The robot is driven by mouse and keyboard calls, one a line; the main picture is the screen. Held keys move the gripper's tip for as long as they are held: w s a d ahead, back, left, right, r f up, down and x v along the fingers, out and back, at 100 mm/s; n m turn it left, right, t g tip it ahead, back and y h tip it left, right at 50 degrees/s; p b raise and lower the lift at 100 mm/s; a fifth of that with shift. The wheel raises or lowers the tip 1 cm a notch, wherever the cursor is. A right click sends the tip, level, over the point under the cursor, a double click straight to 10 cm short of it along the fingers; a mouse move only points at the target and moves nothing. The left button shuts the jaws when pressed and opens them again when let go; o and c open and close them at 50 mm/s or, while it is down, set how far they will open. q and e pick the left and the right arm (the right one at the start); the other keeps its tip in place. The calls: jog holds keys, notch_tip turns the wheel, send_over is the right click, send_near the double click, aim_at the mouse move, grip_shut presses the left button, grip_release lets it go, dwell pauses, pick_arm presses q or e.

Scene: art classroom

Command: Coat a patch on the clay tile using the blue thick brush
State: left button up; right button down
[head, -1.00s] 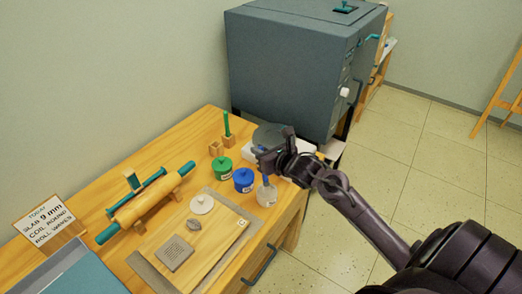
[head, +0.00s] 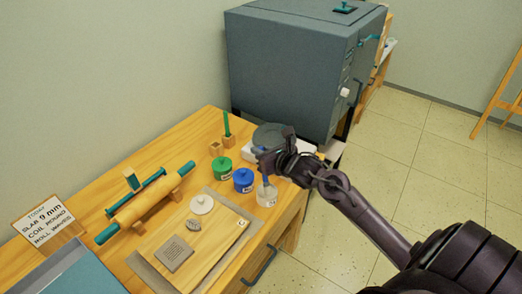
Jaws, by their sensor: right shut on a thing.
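My right gripper (head: 264,159) is shut on the blue thick brush (head: 265,181). The brush points down, with its lower end at or in a small clear jar (head: 266,198) near the table's front edge. I cannot tell how deep the bristles are. The clay tile (head: 174,253) is a grey square with a grid pattern on a wooden board (head: 228,236), to the left of and nearer than the jar. My left gripper is not in view.
A blue-lidded pot (head: 243,181) and a green-lidded pot (head: 221,168) stand left of the jar. A green brush (head: 227,124) stands in a wooden holder. A pale disc (head: 202,204) and grey lump (head: 193,225) lie on the board. A rolling pin (head: 147,204) is at left.

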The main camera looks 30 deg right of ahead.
jog(key=shift+f, duration=0.15)
jog(key=shift+r+p, duration=2.3)
jog(key=shift+r, duration=1.3)
